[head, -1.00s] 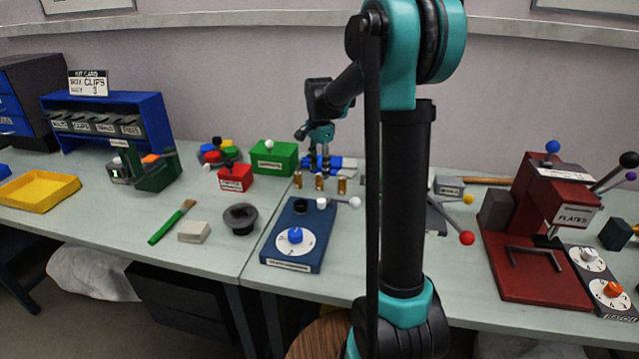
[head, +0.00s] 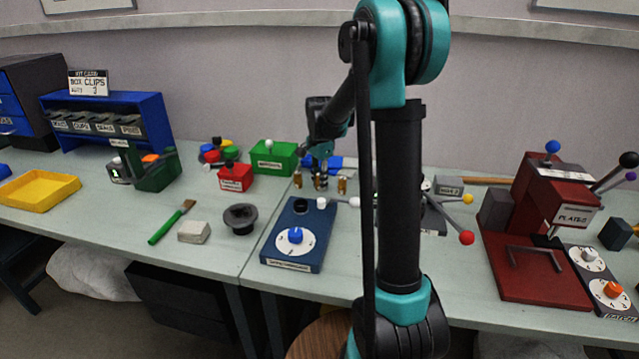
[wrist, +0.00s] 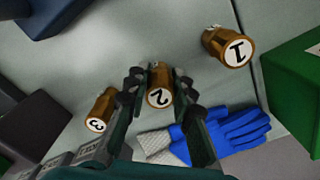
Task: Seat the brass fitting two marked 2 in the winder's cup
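Three brass fittings stand in a row on the bench behind the blue winder. In the wrist view, the brass fitting marked 2 (wrist: 159,82) lies between the two fingers of my gripper (wrist: 160,82), with fitting 3 (wrist: 100,110) to its left and fitting 1 (wrist: 230,46) to its right. The fingers sit very close to fitting 2's sides; whether they grip it is unclear. In the head view my gripper (head: 320,172) is down at the middle fitting (head: 320,183). The winder (head: 277,233) has a dark round cup (head: 301,206), apparently empty, and a blue knob (head: 295,236).
A white-knobbed lever (head: 353,202) sticks out to the winder's right. A green box (head: 273,157) and red box (head: 236,178) stand behind left. Blue gloves (wrist: 225,133) lie near the fittings. A dark funnel-like dish (head: 240,220) is left of the winder.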

